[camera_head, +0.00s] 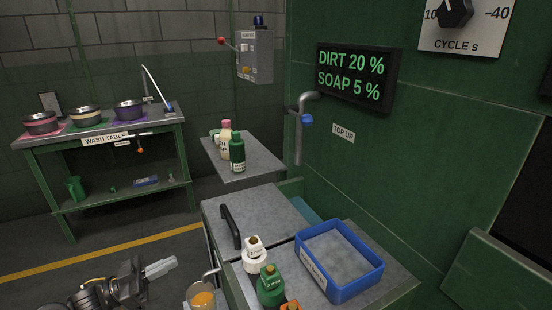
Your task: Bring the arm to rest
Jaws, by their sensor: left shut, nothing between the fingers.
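My left arm (100,294) comes in at the bottom left of the head view. Its left gripper (163,267) is shut and empty, pointing right over the dark floor. It is apart from the grey counter to its right and from the wash table behind it. My right gripper is not in view.
A grey counter (262,212) holds a blue tray (340,287), a white bottle (254,258) and a green bottle (270,290). A cup with orange contents (202,298) is near its left edge. A wash table (100,136) with several bowls stands behind. Floor between is clear.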

